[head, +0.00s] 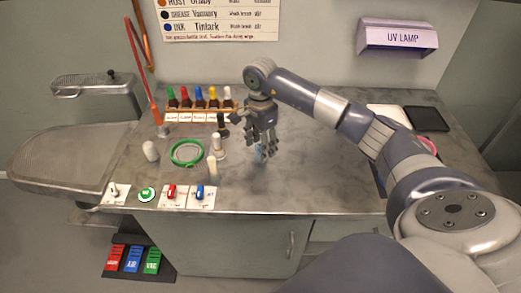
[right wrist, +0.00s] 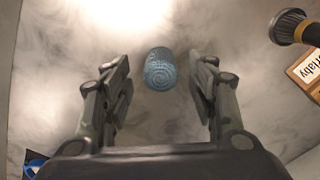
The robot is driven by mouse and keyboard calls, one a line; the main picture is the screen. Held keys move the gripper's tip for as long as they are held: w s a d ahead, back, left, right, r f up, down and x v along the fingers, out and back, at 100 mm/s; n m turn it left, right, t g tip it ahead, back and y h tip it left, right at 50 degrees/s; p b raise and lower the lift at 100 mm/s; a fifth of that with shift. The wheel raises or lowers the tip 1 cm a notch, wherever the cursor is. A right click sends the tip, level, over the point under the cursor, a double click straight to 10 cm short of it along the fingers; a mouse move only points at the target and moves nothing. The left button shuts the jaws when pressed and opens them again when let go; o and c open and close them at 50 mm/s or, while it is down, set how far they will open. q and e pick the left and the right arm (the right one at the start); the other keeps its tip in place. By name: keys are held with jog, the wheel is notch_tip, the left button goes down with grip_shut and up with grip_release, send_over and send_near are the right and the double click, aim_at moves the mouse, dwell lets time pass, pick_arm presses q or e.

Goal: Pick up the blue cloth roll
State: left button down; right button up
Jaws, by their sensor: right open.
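The blue cloth roll (right wrist: 160,70) stands on the grey worktop (head: 300,175), its spiral end facing the right wrist camera. In the head view the roll (head: 260,154) shows as a small blue patch under my right gripper (head: 263,143), which hides most of it. My right gripper is open and points down over the roll. In the right wrist view, the roll appears between the two fingers of the gripper (right wrist: 164,68), with a gap on each side. I cannot tell whether the fingertips reach down to its height. My left gripper is not in view.
Left of the gripper stand a rack of coloured bottles (head: 200,108), a green ring (head: 187,153) and several white cylinders. Small cards (head: 173,196) line the front edge. A black tray (head: 427,118) lies at the back right. The worktop right of the roll is mostly clear.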

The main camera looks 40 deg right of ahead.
jog(key=shift+f, duration=1)
jog(key=c, duration=0.9)
jog(key=shift+r, duration=0.1)
jog(key=shift+r, duration=0.4)
notch_tip(320, 180, up, 3)
jog(key=shift+w+d+f+b, duration=0.1)
jog(key=shift+f+b, duration=0.05)
jog(key=shift+b, duration=0.8)
jog(key=s+a+b, duration=0.1)
jog(key=s+a, duration=0.1)
jog(key=s, duration=0.2)
jog(key=s+a+b, duration=0.1)
jog(key=s+a, duration=0.2)
jog(key=s, duration=0.1)
jog(key=s+a+r+b, duration=0.1)
jog(key=s+a, duration=0.2)
jog(key=s, duration=0.1)
jog(key=shift+s, duration=0.3)
jog(key=shift+s+a+r+b, duration=0.2)
jog(key=shift+s+a+b, duration=0.15)
jog(key=shift+s, duration=0.2)
jog(key=shift+r, duration=0.2)
